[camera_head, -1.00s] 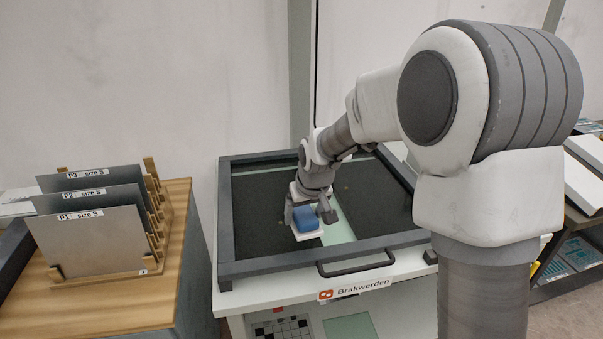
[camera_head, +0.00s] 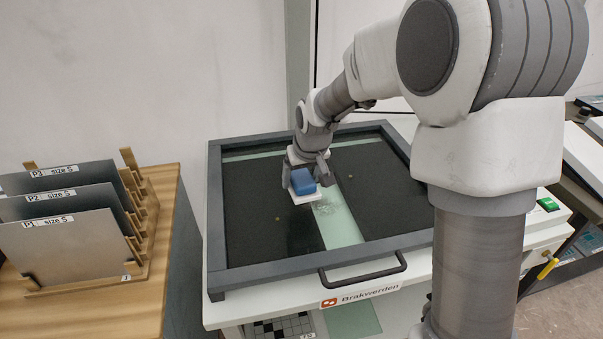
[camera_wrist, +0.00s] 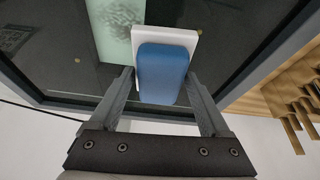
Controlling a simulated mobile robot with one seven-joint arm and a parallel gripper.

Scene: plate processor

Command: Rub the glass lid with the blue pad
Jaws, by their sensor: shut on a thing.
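My gripper (camera_head: 307,169) is shut on the blue pad (camera_head: 302,182), which has a white base (camera_head: 306,197). In the wrist view the blue pad (camera_wrist: 163,73) sits between the two fingers, with its white plate (camera_wrist: 165,37) on the far side. The pad is over the glass lid (camera_head: 262,228), a dark pane in a grey frame with a front handle (camera_head: 363,270). Whether the pad touches the glass is hard to tell. A whitish smudge (camera_head: 333,212) shows just right of the pad, over a pale green strip; it also shows in the wrist view (camera_wrist: 118,15).
A wooden rack (camera_head: 150,215) with several grey plates (camera_head: 65,248) labelled "size S" stands on a wooden-topped cabinet at the left. A white wall is behind. A green switch (camera_head: 548,204) and a yellow-handled part (camera_head: 549,267) are at the right of the lid.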

